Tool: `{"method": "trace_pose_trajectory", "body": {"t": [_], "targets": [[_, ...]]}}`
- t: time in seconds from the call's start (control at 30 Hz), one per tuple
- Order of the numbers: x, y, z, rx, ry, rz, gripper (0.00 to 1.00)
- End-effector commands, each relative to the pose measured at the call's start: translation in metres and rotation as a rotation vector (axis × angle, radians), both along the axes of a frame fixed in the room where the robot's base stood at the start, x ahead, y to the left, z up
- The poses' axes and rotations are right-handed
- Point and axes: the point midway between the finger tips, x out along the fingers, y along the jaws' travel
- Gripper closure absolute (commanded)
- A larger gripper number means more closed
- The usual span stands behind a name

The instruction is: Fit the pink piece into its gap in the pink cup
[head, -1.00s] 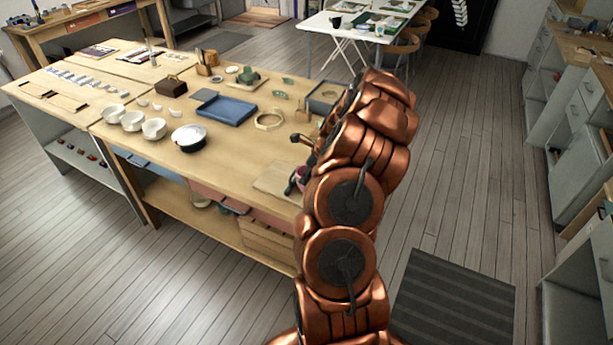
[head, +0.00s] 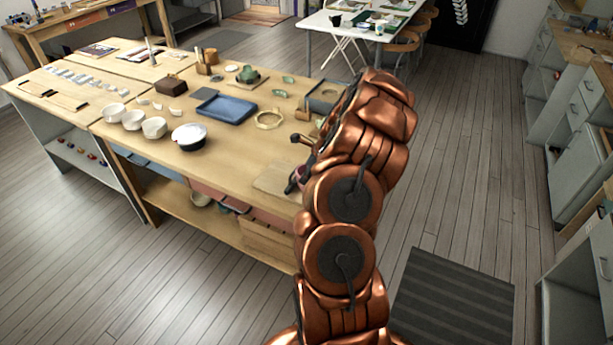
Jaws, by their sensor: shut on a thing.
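The pink cup (head: 302,171) shows only as a small pink patch at the right end of the wooden workbench, mostly hidden behind my copper arm. My gripper (head: 291,185) shows as small dark parts at the cup's near left side, low over a pale board. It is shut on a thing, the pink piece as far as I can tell. The piece itself is hidden or too small to make out. The gap in the cup is not visible. I cannot tell whether piece and cup touch.
A pale board (head: 271,180) lies at the bench's front edge by the gripper. Bench space left of the board is clear.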

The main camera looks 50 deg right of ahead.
Motion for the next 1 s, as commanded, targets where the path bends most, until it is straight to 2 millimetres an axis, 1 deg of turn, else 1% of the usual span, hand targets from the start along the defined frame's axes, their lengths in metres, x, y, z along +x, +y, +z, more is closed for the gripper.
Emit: {"method": "trace_pose_trajectory", "body": {"t": [0.47, 0.5, 0.77, 0.97, 1.0], "targets": [[0.0, -0.0001, -0.0013, 0.0, 0.0, 0.0, 1.0], [0.0, -0.0001, -0.0013, 0.0, 0.0, 0.0, 0.87], [0.0, -0.0001, -0.0013, 0.0, 0.0, 0.0, 0.6], [0.0, 0.0, -0.0013, 0.0, 0.0, 0.0, 0.6], [0.0, 0.0, -0.0013, 0.0, 0.0, 0.0, 0.57]]}}
